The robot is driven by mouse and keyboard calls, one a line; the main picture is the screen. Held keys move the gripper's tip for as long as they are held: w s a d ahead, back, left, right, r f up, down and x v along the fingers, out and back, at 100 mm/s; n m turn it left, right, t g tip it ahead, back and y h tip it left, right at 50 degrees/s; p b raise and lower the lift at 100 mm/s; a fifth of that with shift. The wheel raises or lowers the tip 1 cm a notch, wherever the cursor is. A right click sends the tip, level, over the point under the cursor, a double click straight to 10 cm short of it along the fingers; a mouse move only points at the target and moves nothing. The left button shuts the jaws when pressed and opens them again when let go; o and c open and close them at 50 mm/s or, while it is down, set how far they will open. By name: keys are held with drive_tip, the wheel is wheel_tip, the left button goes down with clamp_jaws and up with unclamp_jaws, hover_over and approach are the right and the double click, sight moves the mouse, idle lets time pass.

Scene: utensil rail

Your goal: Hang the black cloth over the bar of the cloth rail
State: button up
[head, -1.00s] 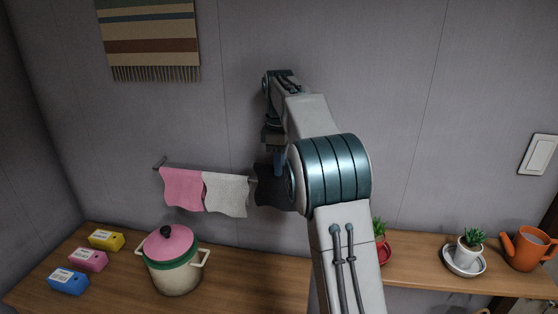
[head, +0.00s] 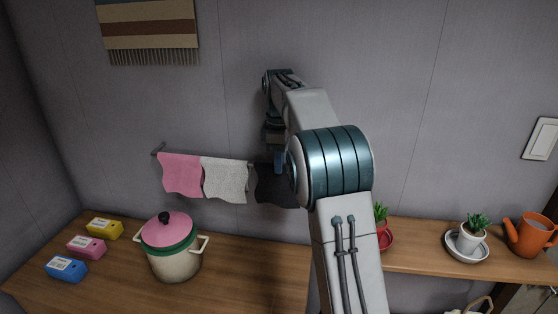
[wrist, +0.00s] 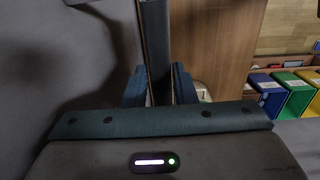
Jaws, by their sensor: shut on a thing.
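The black cloth (head: 272,187) hangs upright in front of the wall, just right of the white cloth, in the head view. In the wrist view it is a dark strip (wrist: 155,45) seen edge-on between the fingers. My gripper (wrist: 157,88) is shut on it; in the head view the fingers are largely hidden by my arm. The cloth rail's bar (head: 158,149) carries a pink cloth (head: 181,175) and a white cloth (head: 225,179). The bar's right part is hidden by the cloths and my arm, so I cannot tell whether the black cloth touches it.
Below on the wooden counter stand a pot with a pink lid (head: 170,250) and yellow, pink and blue boxes (head: 66,269). On the right are potted plants (head: 472,235) and an orange watering can (head: 531,235). Coloured bins (wrist: 290,92) show in the wrist view.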

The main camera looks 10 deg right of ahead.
drive_tip(key=o, duration=1)
drive_tip(key=shift+c, duration=0.2)
drive_tip(key=shift+r, duration=0.1)
wheel_tip(320, 180, up, 13)
drive_tip(key=p, duration=0.3)
drive_tip(key=s+r+m+t, duration=0.1)
drive_tip(key=s+r+m, duration=0.15)
drive_tip(key=s, duration=0.35)
drive_tip(key=s+f+m+t, duration=0.1)
drive_tip(key=s+f+m, duration=0.2)
drive_tip(key=s+f, duration=0.3)
drive_tip(key=s+f+m+t, duration=0.1)
drive_tip(key=s+f+m, duration=0.3)
drive_tip(key=s, duration=0.9)
drive_tip(key=s+f+m, duration=0.4)
drive_tip(key=s+f, duration=0.4)
drive_tip(key=s, duration=0.2)
drive_tip(key=shift+t, duration=0.4)
